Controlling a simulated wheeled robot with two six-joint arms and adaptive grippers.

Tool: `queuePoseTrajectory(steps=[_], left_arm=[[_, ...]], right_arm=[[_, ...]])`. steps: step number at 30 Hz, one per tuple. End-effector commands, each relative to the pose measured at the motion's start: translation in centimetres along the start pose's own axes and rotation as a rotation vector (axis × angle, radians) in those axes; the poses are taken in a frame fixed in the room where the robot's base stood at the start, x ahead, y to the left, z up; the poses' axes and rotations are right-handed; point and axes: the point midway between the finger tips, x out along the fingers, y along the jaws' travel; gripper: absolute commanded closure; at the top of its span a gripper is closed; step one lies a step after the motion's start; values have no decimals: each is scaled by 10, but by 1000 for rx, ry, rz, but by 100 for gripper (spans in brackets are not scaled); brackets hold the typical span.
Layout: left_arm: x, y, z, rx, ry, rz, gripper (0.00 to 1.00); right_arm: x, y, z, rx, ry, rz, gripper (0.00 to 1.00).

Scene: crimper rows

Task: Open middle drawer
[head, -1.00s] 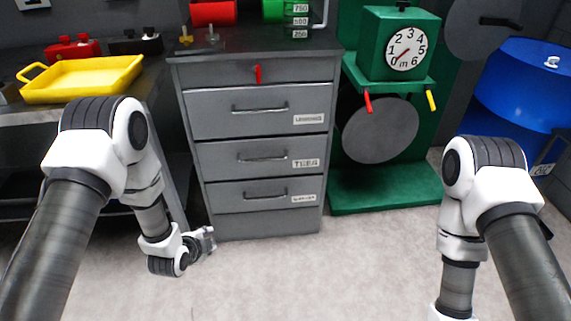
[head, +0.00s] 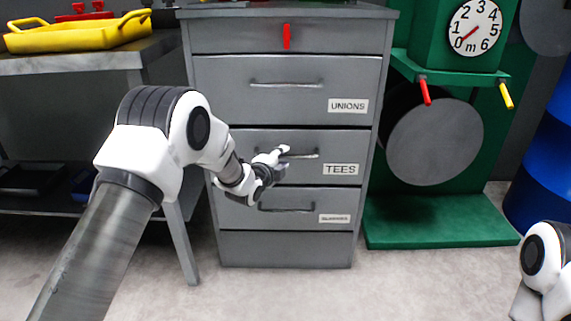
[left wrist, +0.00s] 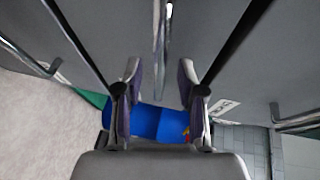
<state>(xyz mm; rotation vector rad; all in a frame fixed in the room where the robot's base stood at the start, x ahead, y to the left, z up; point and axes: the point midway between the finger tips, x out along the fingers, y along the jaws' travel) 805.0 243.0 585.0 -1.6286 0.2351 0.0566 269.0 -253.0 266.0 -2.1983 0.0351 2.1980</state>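The middle drawer (head: 240,140) of the grey cabinet has a plain grey front, a TEES label (head: 340,169) and a bar handle (head: 300,156). It looks closed. My left gripper (head: 282,152) is at the left part of this handle in the head view. In the left wrist view, its two fingers (left wrist: 160,75) are spread apart, with the handle (left wrist: 160,35) running between them, ahead of or level with the tips. I see a gap on each side of the handle. My right gripper is out of view; only part of the right arm shows.
The UNIONS drawer (head: 230,90) is above and another labelled drawer (head: 235,212) below, both with bar handles. A table with a yellow tray (head: 75,38) stands left. A green stand (head: 440,222) with a dial and blue barrels (head: 545,190) are right. Floor in front is clear.

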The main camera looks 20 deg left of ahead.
Motion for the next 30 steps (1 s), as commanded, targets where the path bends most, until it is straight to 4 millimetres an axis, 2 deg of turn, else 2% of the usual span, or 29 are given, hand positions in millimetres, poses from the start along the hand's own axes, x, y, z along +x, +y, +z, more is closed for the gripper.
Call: queuePoseTrajectory(steps=[1, 4, 12, 13, 15, 16, 30], left_arm=[[9, 3, 0, 1, 1, -3, 61], [20, 2, 0, 1, 0, 0, 61], [23, 1, 0, -1, 0, 1, 61], [23, 1, 0, 0, 0, 1, 68], [23, 1, 0, 0, 0, 1, 93], [23, 1, 0, 0, 0, 1, 100], [22, 1, 0, -1, -1, 3, 100]], right_arm=[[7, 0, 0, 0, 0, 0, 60], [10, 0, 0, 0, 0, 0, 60], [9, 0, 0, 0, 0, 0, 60], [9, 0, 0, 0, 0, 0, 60], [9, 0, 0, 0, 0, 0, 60], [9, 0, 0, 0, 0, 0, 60], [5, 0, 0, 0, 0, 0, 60]])
